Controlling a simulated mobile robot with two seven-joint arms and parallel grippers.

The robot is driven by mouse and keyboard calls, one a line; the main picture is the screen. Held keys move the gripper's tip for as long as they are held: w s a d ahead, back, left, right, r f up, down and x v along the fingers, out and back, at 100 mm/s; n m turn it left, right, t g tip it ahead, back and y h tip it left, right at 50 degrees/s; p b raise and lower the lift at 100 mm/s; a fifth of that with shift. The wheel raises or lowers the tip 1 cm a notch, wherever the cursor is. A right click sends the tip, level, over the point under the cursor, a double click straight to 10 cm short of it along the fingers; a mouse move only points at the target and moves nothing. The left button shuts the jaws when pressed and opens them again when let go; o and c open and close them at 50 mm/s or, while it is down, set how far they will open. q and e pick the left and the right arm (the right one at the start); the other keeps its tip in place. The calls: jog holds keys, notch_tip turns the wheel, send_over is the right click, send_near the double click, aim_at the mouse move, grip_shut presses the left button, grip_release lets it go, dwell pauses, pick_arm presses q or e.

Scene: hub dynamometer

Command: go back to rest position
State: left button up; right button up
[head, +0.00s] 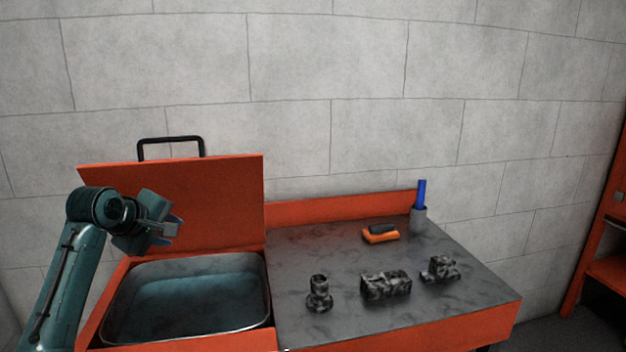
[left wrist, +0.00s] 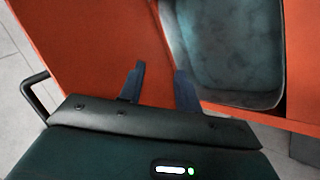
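My left gripper (head: 170,228) is raised in front of the open orange lid (head: 215,195), above the left rim of the sink basin (head: 262,300). In the left wrist view its two dark fingers (left wrist: 160,88) stand apart with nothing between them. The lid's orange surface (left wrist: 95,40) lies behind the fingers there, and the basin (left wrist: 225,45) is at the upper right. The black lid handle (head: 171,140) stands up at the lid's top edge, clear of the fingers. My right gripper is not in view.
A grey worktop (head: 330,245) joins the basin on the right. It carries several dark mottled parts, including a block (head: 386,284), an orange and black brush-like item (head: 380,233), and a grey cup (head: 418,218) with a blue stick (head: 421,193). An orange shelf (head: 608,270) stands far right.

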pick_arm(q)
jog(key=s+d+f+m+g, duration=0.2)
jog(key=s+d+f+m, duration=0.1)
jog(key=s+f, duration=0.6)
jog(key=s+d+f+m+g, duration=0.1)
jog(key=s+d+f+m, duration=0.3)
jog(key=s+f, duration=0.5)
jog(key=s+d+f+m+g+y, duration=0.1)
jog(key=s+f+m+g, duration=0.2)
jog(key=s, duration=0.8)
jog(key=s+d+f+m, duration=0.2)
jog(key=s+f+m, duration=0.25)
jog(key=s, duration=0.65)
jog(key=w+d+f+t+h, duration=0.2)
jog(key=w+d+f+t, duration=0.3)
jog(key=d+f+t, duration=0.1)
jog(key=shift+f+t+h, duration=0.3)
jog(key=shift+f+h, duration=0.05)
jog(key=shift+h, duration=0.05)
